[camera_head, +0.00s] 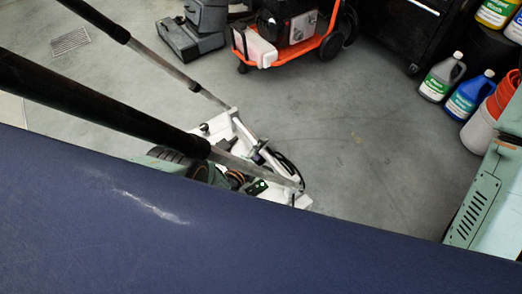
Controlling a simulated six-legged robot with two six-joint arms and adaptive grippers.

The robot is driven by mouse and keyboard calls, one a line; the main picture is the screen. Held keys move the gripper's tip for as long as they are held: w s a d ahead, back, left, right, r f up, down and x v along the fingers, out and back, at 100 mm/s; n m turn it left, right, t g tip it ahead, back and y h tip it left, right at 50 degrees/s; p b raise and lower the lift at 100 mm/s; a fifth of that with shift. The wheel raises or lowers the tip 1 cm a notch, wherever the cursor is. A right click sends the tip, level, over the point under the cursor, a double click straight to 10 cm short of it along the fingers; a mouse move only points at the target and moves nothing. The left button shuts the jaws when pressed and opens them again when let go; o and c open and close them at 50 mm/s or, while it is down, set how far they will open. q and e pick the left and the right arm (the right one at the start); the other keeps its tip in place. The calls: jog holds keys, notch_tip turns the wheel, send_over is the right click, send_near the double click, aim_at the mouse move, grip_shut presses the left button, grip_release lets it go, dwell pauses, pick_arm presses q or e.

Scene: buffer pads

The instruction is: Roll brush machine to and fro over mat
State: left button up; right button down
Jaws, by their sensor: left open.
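A brush machine (218,132) with white, green and black parts stands on the grey floor in the middle of the head view. Two long handles, black towards me and bare metal farther on, run down to it from the upper left. A dark wheel shows at its left side. A large dark blue surface (250,245) with a white scuff fills the foreground and hides the machine's lower part. I cannot tell whether this is the mat. My left gripper (252,183) seems to be among the small dark parts there, open; its contact is unclear. My right gripper is not in view.
An orange and black wheeled machine (270,48) and a grey case (192,40) stand at the back. White (441,77) and blue (470,96) bottles stand at the right. A green cabinet (478,205) is at the right edge. The floor between is clear.

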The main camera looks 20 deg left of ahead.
pick_arm(q)
jog(key=shift+w, duration=0.1)
jog(key=shift+c, duration=0.3)
grip_shut()
dwell(0.5)
